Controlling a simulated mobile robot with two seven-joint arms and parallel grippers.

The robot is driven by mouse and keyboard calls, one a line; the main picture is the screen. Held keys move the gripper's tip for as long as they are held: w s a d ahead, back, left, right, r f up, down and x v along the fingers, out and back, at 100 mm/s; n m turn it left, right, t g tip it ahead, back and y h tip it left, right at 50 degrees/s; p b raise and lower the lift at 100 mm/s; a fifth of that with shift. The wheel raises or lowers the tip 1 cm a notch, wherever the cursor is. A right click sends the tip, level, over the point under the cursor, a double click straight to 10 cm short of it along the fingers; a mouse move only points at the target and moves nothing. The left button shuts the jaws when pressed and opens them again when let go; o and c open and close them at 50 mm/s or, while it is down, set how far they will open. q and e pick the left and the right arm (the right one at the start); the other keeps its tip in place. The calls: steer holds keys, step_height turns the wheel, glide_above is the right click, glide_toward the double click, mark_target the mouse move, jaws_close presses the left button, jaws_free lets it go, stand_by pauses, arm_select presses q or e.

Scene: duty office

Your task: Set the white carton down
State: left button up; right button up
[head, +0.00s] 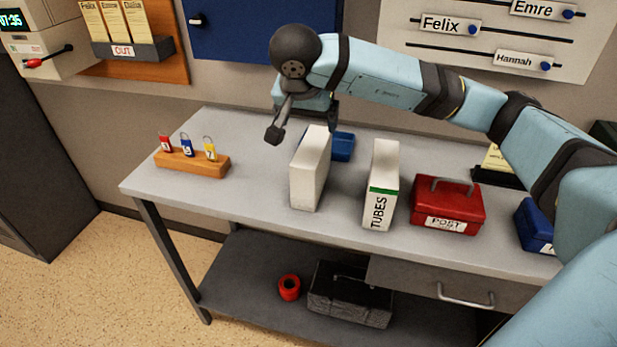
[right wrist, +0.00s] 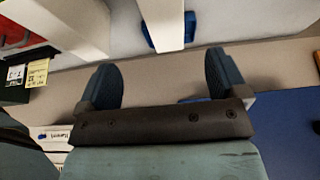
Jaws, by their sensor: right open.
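The plain white carton (head: 308,172) stands upright on the grey table, left of the middle. My right gripper (head: 303,122) is open just above and behind its top, one finger on either side. In the right wrist view the open jaws (right wrist: 160,72) are empty, and the white carton (right wrist: 166,22) shows beyond the fingertips, apart from them. A second white carton (head: 382,184), with a green stripe and marked TUBES, stands upright to its right. My left gripper is not in view.
A blue tray (head: 343,147) lies behind the white carton. A wooden block (head: 192,165) with coloured padlocks stands at left, a red POST box (head: 447,205) at right and a blue box (head: 535,228) beyond it. The tabletop between the block and the carton is clear.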

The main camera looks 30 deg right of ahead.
mark_target(312, 147)
steer(key=x, duration=0.7)
steer(key=shift+w+d+f, duration=0.15)
steer(key=shift+d+f, duration=0.1)
steer(key=shift+w+d+f, duration=0.2)
steer(key=shift+w+f, duration=0.05)
steer(key=shift+f, duration=0.3)
steer(key=x, duration=0.4)
steer(key=shift+w+f, duration=0.2)
steer(key=shift+w, duration=0.1)
steer(key=shift+f, duration=0.1)
steer(key=shift+f, duration=0.2)
